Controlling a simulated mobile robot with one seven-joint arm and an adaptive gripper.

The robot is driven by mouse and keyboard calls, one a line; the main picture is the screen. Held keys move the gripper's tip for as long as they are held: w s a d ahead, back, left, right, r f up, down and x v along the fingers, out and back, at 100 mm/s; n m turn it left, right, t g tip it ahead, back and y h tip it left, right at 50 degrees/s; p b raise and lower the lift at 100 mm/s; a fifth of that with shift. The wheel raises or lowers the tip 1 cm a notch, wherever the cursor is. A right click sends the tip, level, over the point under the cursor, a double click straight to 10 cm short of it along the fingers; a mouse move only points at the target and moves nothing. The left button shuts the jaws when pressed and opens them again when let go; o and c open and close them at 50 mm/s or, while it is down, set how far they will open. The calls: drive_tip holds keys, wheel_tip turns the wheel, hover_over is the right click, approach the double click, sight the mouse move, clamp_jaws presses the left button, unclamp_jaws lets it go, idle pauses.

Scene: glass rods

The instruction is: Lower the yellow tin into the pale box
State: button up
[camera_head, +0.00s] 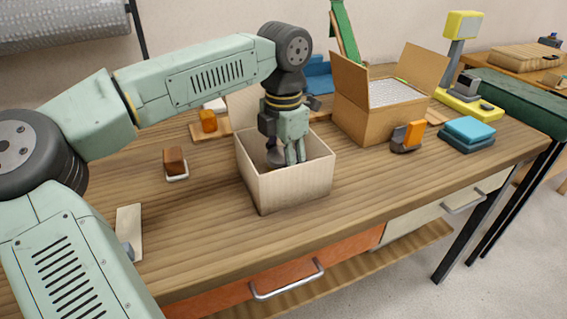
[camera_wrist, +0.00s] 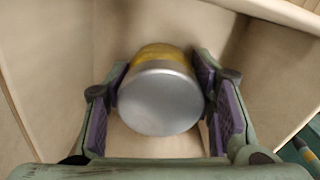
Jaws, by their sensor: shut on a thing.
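The pale box (camera_head: 287,190) stands open on the wooden workbench; its inner wall also fills much of the wrist view (camera_wrist: 50,60). My gripper (camera_head: 290,160) points down with its fingers inside the box opening. In the wrist view my gripper (camera_wrist: 163,105) has a purple pad on each side of the yellow tin (camera_wrist: 160,52) and is shut on it. The tin shows a grey, round end towards the camera and a yellow side beyond. In the head view the tin is mostly hidden by the fingers and the box's front wall. I cannot tell whether it touches the box floor.
A brown carton (camera_head: 365,125) with raised flaps stands right of the pale box. A tape dispenser (camera_head: 407,138) and blue stacked pads (camera_head: 467,132) lie further right. A brown block (camera_head: 174,162) sits to the left.

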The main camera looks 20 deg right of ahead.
drive_tip(key=shift+f, duration=0.4)
drive_tip(key=o, duration=1.3)
drive_tip(key=shift+r, duration=0.15)
wheel_tip(320, 180, up, 12)
drive_tip(key=shift+f, duration=0.1)
drive_tip(key=shift+s, duration=0.1)
